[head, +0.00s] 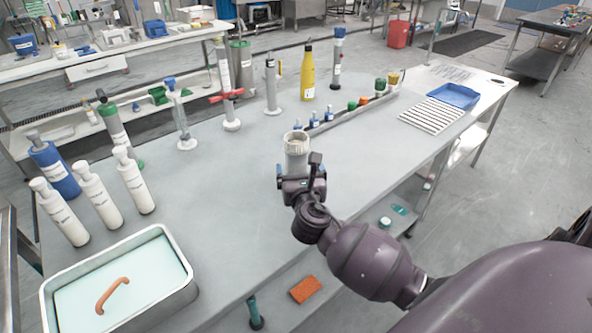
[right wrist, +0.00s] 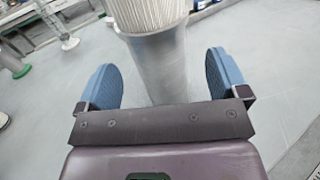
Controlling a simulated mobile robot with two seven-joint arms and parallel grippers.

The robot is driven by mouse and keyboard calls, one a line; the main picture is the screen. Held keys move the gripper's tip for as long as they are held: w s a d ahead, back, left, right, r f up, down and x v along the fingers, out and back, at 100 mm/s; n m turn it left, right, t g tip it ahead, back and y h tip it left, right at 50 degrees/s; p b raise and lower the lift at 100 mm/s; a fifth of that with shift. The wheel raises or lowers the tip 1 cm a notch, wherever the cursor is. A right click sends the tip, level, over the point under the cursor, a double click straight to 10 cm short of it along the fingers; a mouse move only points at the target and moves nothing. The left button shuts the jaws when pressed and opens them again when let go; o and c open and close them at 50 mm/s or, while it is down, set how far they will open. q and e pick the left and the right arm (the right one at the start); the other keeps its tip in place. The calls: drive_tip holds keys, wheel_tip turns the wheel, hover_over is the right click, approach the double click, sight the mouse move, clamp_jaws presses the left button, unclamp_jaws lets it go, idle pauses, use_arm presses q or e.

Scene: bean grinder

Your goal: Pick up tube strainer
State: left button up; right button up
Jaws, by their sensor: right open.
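The tube strainer (head: 297,148) is an upright grey cylinder with a pale, ribbed top, standing on the grey table (head: 215,215) near its right edge. My right gripper (head: 302,178) is open around the strainer's lower part, with visible gaps on both sides in the right wrist view. The strainer's lower front is hidden behind the gripper in the head view. My left gripper is not in view.
Small blue-capped bottles (head: 314,119) stand just behind the strainer, beside a long narrow rack (head: 352,116). White bottles (head: 98,194) and a metal tray (head: 188,294) with an orange-handled lid are at the left. The table's middle is clear.

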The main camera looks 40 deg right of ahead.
sight(298, 169)
drive_tip(key=x, duration=0.1)
drive_tip(key=f+x, duration=0.1)
drive_tip(key=x, duration=0.1)
drive_tip(key=shift+w+d+b, duration=0.1)
drive_tip(key=shift+w+b, duration=0.25)
drive_tip(key=shift+w+d+r, duration=0.15)
drive_tip(key=shift+w+d, duration=0.1)
drive_tip(key=shift+w, duration=0.2)
drive_tip(key=shift+c, duration=0.2)
drive_tip(key=c, duration=1.1)
